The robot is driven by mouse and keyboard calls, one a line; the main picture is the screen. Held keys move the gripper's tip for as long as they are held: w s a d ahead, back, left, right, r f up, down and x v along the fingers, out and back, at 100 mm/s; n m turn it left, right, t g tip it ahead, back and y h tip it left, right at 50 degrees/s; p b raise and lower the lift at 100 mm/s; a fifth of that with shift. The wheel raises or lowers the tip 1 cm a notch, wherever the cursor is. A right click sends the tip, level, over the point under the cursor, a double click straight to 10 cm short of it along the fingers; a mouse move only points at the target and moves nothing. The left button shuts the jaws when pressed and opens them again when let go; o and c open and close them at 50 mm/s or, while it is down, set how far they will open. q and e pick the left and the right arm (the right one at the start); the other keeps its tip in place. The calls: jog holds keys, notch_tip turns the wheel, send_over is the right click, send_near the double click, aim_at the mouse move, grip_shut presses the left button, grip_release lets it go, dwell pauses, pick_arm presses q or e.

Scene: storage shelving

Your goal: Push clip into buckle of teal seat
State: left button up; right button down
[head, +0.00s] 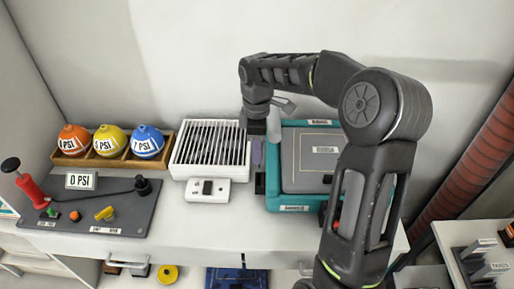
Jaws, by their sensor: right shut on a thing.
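The teal seat (272,203) lies on the white counter right of centre, with a grey panel (312,160) on top. My right arm crosses in front of its right side. My right gripper (257,128) points down beside the seat's back left corner. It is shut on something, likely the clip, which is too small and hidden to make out. Below it a purplish strip (257,152) runs toward a small dark block (260,183) at the seat's left edge, which may be the buckle. I cannot tell whether clip and buckle touch. My left gripper is not in view.
A white slatted rack (210,148) and a white switch box (207,190) stand close left of the gripper. Farther left are a wooden tray (62,160) of coloured PSI balls and a dark board (105,212) with a red pump (30,190). The wall is close behind.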

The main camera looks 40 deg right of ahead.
jog(key=w+a+f+m, duration=0.1)
jog(key=w+a+m, duration=0.1)
jog(key=a+m, duration=0.3)
jog(key=w+a+f+m, duration=0.2)
jog(key=a+m, duration=0.3)
jog(key=a, duration=0.7)
jog(key=shift+a+m, duration=0.15)
jog(key=shift+m, duration=0.15)
